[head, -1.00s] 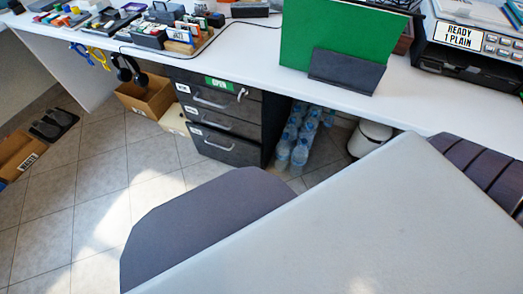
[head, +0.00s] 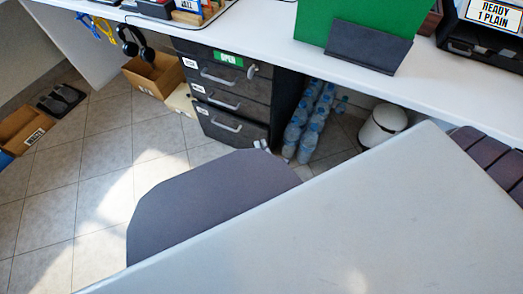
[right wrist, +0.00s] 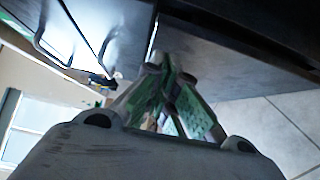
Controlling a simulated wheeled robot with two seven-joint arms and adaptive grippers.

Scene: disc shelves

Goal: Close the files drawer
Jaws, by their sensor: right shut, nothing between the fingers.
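The dark drawer unit (head: 268,105) stands under the white desk with three stacked drawers. The top drawer (head: 215,75) has a green sign, a bar handle and a key. The middle drawer (head: 228,98) and bottom drawer (head: 232,128) also have bar handles. The drawer labels are too small to read. The bottom drawer front seems to stand out slightly; I cannot tell how far. My right gripper (right wrist: 170,105) is shut and empty in the right wrist view, close to the dark unit, with drawer handles at upper left. My left gripper is not in view.
Water bottles (head: 306,122) and a white bin (head: 382,125) stand right of the unit under the white desk (head: 280,42). An open cardboard box (head: 153,86) is left of it. Tiled floor (head: 110,150) is free at the left.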

